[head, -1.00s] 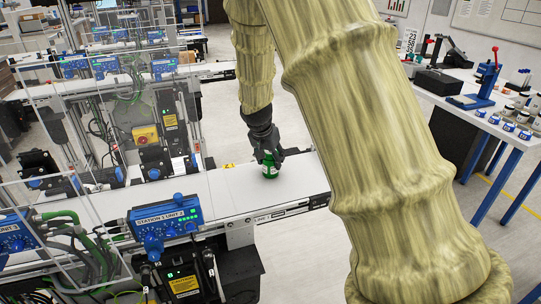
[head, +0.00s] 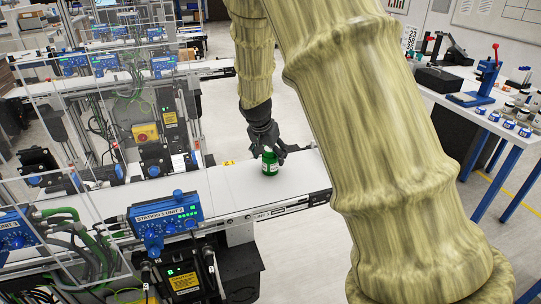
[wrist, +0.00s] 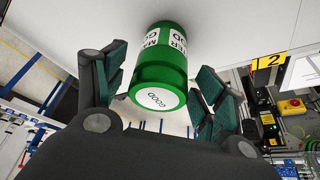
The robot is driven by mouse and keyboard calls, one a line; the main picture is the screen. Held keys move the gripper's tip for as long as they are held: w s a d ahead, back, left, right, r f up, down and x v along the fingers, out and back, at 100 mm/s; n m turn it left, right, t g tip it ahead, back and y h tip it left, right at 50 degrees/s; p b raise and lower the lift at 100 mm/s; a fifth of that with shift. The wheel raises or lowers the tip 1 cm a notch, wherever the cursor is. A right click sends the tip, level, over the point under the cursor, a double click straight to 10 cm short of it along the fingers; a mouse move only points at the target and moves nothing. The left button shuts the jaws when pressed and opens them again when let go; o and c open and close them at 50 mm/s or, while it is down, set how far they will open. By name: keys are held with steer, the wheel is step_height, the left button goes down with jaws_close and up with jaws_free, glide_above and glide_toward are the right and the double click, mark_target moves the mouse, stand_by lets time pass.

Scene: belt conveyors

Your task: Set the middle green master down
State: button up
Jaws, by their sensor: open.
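The green master (head: 270,163) is a small green bottle with a white label and a pale top. It stands upright on the white belt of the near conveyor (head: 228,188). In the wrist view the green master (wrist: 160,70) shows its label and a white end disc reading "GOOD". My gripper (head: 270,150) is open just behind it. In the wrist view my gripper (wrist: 160,98) has its fingers spread on either side of the bottle, with gaps to it.
A blue control box (head: 166,215) is mounted at the near side of the belt. Clear panels and cables stand to the left. A side table (head: 490,115) with a blue press and several small jars is at the right. The belt around the bottle is bare.

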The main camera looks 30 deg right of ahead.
steer(key=b+v, duration=0.2)
steer(key=v, duration=0.9)
steer(key=shift+s, duration=0.15)
steer(key=shift+r, duration=0.25)
